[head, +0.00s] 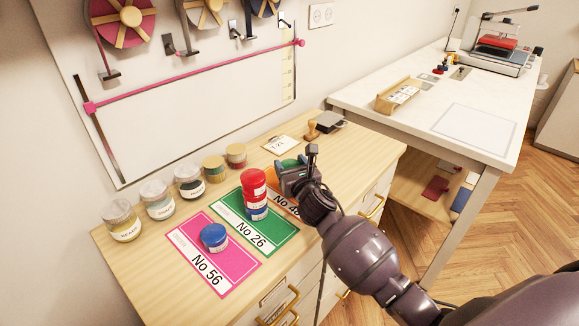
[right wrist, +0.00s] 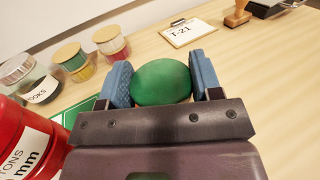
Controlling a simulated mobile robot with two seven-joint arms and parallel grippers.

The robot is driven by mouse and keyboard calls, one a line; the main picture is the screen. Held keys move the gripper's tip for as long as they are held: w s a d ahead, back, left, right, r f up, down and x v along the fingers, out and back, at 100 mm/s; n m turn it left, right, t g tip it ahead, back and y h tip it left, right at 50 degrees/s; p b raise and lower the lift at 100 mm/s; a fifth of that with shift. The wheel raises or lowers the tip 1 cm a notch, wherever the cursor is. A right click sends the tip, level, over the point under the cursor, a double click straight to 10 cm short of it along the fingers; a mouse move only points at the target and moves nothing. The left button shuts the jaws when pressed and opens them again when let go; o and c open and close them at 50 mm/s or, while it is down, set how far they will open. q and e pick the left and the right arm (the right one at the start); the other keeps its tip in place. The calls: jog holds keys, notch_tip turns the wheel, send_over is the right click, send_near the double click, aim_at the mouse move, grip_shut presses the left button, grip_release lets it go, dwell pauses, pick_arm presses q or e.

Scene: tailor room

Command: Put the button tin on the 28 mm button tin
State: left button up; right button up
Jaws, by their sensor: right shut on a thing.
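My right gripper (head: 292,172) is shut on a green round tin (right wrist: 162,82), held between its two blue finger pads in the right wrist view. In the head view the gripper is right of a stack of red tin (head: 252,177) over blue tin (head: 258,214) on the green No 26 mat (head: 276,238). The red part with its white label (right wrist: 24,152) is at the lower left in the right wrist view; the label's number is cut off. Another blue tin (head: 214,236) stands on the pink No 56 mat (head: 188,243). My left gripper is out of view.
Several jars, such as a yellow-filled one (head: 122,222), line the wall side of the wooden cabinet top. An orange mat (head: 280,203) is partly hidden by my gripper. A T-21 card (head: 281,145) and a wooden stamp (head: 312,130) lie behind. A white table (head: 420,125) adjoins.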

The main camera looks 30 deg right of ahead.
jog(key=shift+r, duration=0.1)
jog(key=o, duration=0.9)
jog(key=shift+o, duration=0.3)
jog(key=s, duration=0.4)
jog(key=s+a, duration=0.1)
jog(key=s, duration=0.3)
jog(key=s+p, duration=0.1)
jog(key=s, duration=0.3)
jog(key=shift+a, duration=0.3)
